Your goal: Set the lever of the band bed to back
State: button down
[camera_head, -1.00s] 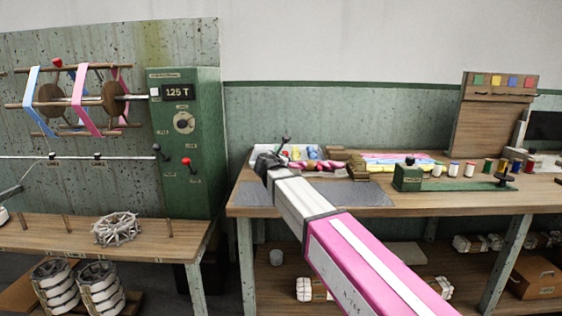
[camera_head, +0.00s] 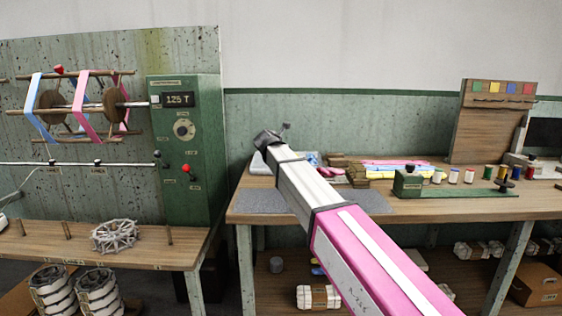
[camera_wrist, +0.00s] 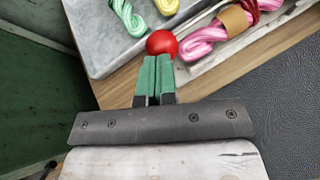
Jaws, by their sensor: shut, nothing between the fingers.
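A long green bench device (camera_head: 460,191), which may be the band bed, lies on the right-hand table. A dark knob (camera_head: 410,160) tops the block at its left end, and another dark knob (camera_head: 504,172) stands near its right end. I cannot tell which is its lever or its setting. My gripper (camera_wrist: 154,58) has its green fingers shut with nothing between them. It is over the left part of this table, well left of the green device. In the wrist view a red ball (camera_wrist: 162,43) shows just beyond the fingertips; contact is unclear.
A grey tray (camera_wrist: 98,62) with skeins is just past my fingers. A dark mat (camera_wrist: 285,95) covers the table's front left. A green cabinet (camera_head: 195,205) with red and black knobs stands left. A wooden board (camera_head: 490,135) rises at the back right.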

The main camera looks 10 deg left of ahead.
jog(key=w+a+r+g, duration=0.1)
jog(key=w+r+g, duration=0.1)
jog(key=w, duration=0.3)
jog(key=w+a+r+n+g, duration=0.1)
jog(key=w+r+g, duration=0.1)
jog(key=w, duration=0.3)
jog(key=shift+w+a+g+h, duration=0.25)
jog(key=shift+g+h, duration=0.15)
jog(key=shift+g, duration=0.2)
jog(key=shift+s, duration=0.15)
jog(key=v, duration=1.3)
jog(key=shift+a, duration=0.4)
jog(key=shift+f, duration=0.1)
